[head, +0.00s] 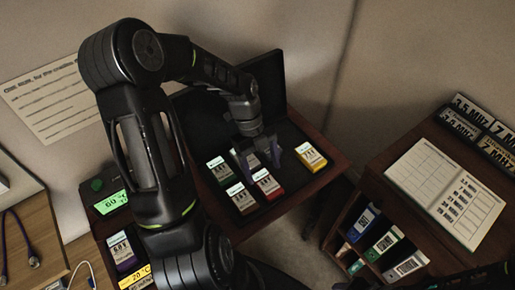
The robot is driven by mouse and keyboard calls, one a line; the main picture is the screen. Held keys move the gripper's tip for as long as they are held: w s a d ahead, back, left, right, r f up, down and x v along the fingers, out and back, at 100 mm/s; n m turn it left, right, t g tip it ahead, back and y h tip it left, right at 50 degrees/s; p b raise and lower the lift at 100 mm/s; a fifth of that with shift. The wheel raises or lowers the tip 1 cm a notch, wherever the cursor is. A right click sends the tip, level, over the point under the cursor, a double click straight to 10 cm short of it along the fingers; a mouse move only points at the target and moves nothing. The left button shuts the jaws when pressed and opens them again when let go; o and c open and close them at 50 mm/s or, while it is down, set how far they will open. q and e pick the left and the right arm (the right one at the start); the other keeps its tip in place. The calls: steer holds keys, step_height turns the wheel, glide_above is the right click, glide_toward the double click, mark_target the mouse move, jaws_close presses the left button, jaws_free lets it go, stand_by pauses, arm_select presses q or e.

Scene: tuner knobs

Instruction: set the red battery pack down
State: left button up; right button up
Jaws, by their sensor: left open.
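The red battery pack (268,184), with a white label, lies in the open black case (292,197) on a brown table. My left gripper (261,163) is over the case, just behind the red pack in the picture, with its jaws open and apart. Nothing shows held between them. I cannot tell whether a finger still touches the pack. My right gripper does not show.
A purple pack (123,250) sits at the left by a green-lit display (111,202).

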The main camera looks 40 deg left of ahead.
arm_select(q)
steer(key=v, duration=0.7)
steer(key=shift+r, duration=0.3)
steer(key=shift+a+f, duration=0.1)
